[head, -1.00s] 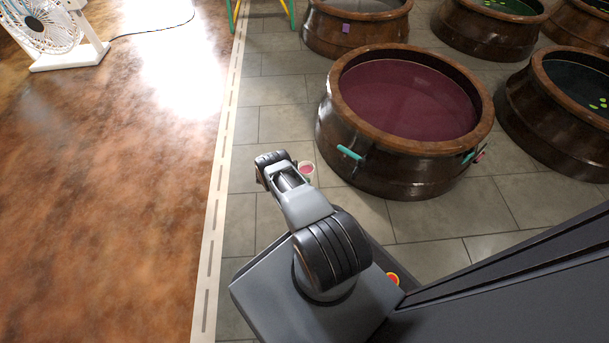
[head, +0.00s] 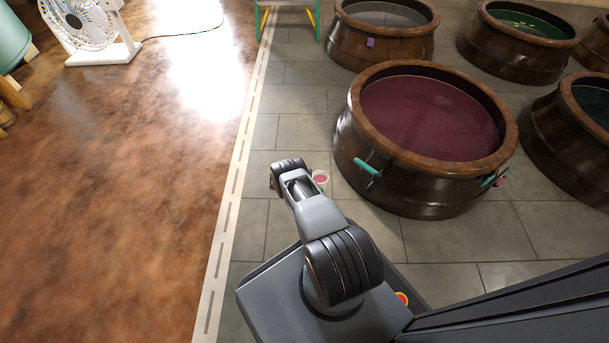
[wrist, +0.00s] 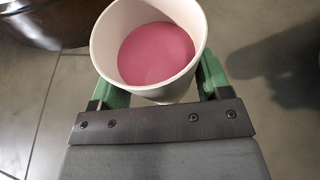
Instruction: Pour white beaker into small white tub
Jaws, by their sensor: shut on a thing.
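The white beaker (wrist: 188,22) is in the wrist view, with pink liquid inside. My gripper (wrist: 160,80) is shut on it, with green fingers on both sides of its wall. The beaker is near upright. In the head view the beaker (head: 320,174) shows small beside the end of my arm, above the grey tiles. My gripper's fingers are hidden behind my arm there. I cannot make out a small white tub in either view.
A large brown jar (head: 375,195) of dark red liquid stands right of my arm, with a teal-handled thing (head: 366,166) on its side. More jars (head: 385,52) stand behind. A white fan (head: 88,25) stands at the back left. The brown floor (head: 110,190) is clear.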

